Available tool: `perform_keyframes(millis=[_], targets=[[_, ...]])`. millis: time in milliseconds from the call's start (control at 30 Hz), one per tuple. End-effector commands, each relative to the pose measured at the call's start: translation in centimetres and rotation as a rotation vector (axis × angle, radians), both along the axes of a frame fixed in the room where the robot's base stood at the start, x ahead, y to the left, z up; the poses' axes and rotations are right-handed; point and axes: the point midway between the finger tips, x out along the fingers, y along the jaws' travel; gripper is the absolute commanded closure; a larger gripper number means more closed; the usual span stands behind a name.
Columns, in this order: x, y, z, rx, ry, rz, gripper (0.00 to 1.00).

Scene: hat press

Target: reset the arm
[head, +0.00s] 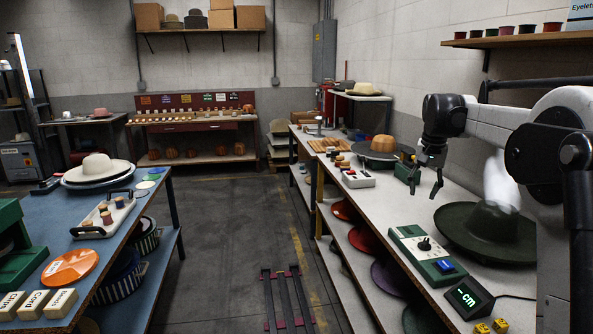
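My gripper (425,183) hangs from my arm over the right-hand bench (380,205). Its two dark fingers point down and stand apart, with nothing visible between them. Behind my gripper is a small green box (405,172), and whether they touch cannot be told. A wide dark green hat (480,237) lies to the right of my gripper, under my arm. A white, steam-like blur (500,185) shows above its crown.
A green and white control box (420,253) and a "cm" display (469,298) lie near the bench's front. The left blue table (130,215) holds a cream hat (97,168). The floor between is mostly clear around dark rails (287,297).

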Motion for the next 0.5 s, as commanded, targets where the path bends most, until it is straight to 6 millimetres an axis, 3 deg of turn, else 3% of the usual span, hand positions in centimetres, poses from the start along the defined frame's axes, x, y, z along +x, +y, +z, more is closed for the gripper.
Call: perform_keyframes(millis=[200, 500], targets=[[-5.0, 3.3, 2.7, -0.018, -0.057, 0.062, 0.67], [-12.6, 7.2, 4.4, -0.044, -0.136, 0.146, 0.67]])
